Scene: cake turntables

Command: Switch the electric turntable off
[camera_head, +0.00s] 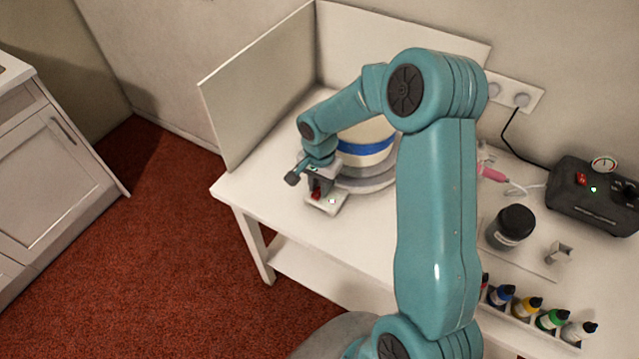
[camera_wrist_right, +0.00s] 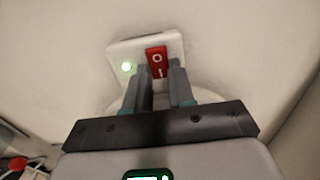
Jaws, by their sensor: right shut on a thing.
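The grey electric turntable (camera_head: 372,184) stands on the white table and carries a white cake with a blue band (camera_head: 368,150), partly hidden behind my right arm. Its white switch box (camera_head: 332,204) is at the turntable's front left. In the right wrist view, the box (camera_wrist_right: 118,52) has a red rocker switch (camera_wrist_right: 156,56) marked O and I, and a lit green lamp (camera_wrist_right: 126,67). My right gripper (camera_wrist_right: 160,80) is at the box, its fingers on either side of the rocker, shut on it. My left gripper is out of view.
A black unit (camera_head: 597,200) with a gauge and red switch stands at the right. White panels (camera_head: 258,90) edge the table's left and back.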

